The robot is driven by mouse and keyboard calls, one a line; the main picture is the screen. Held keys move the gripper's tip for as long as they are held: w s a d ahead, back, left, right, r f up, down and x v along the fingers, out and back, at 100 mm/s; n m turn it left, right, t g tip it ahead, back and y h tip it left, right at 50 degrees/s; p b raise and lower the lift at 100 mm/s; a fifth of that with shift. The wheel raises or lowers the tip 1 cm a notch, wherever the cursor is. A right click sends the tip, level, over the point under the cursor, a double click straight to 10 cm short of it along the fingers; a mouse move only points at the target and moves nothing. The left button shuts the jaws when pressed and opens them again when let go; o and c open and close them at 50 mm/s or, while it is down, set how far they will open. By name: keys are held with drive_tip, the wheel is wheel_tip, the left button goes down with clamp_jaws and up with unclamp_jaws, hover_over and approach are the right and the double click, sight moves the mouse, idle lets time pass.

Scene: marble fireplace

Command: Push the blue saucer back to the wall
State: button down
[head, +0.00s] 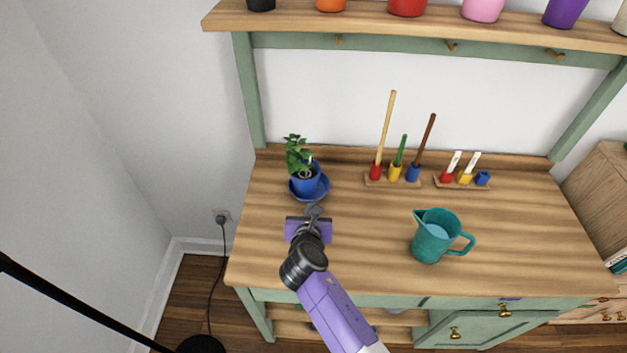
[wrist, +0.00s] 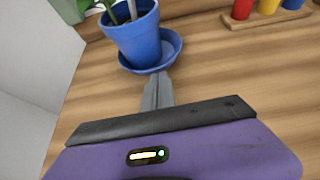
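The blue saucer (head: 322,191) sits on the wooden tabletop near its back left, with a blue pot (head: 306,177) holding a leafy green plant standing on it. The saucer also shows in the wrist view (wrist: 174,51), under the pot (wrist: 133,38). My gripper (head: 313,211) is just in front of the saucer, low over the table. In the wrist view its fingers (wrist: 158,82) are together and point at the saucer's front rim. Nothing shows between them. I cannot tell whether the tips touch the rim.
A short strip of bare tabletop lies between the saucer and the back ledge (head: 270,154). To the right stand a rack (head: 378,182) with coloured cups and sticks, a smaller rack (head: 452,184), and a teal pitcher (head: 430,240). The table's left edge is near.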

sight(313, 193)
drive_tip(key=shift+w+b, duration=0.9)
drive_tip(key=shift+w, duration=1.55)
drive_tip(key=shift+s+r+p, duration=0.1)
drive_tip(key=shift+s+p, duration=1.05)
drive_tip(key=shift+s, duration=0.2)
drive_tip(key=shift+s+p, duration=0.8)
drive_tip(key=shift+s, duration=0.45)
wheel_tip(313, 193, up, 8)
drive_tip(key=p, duration=0.8)
drive_tip(key=shift+p, duration=0.35)
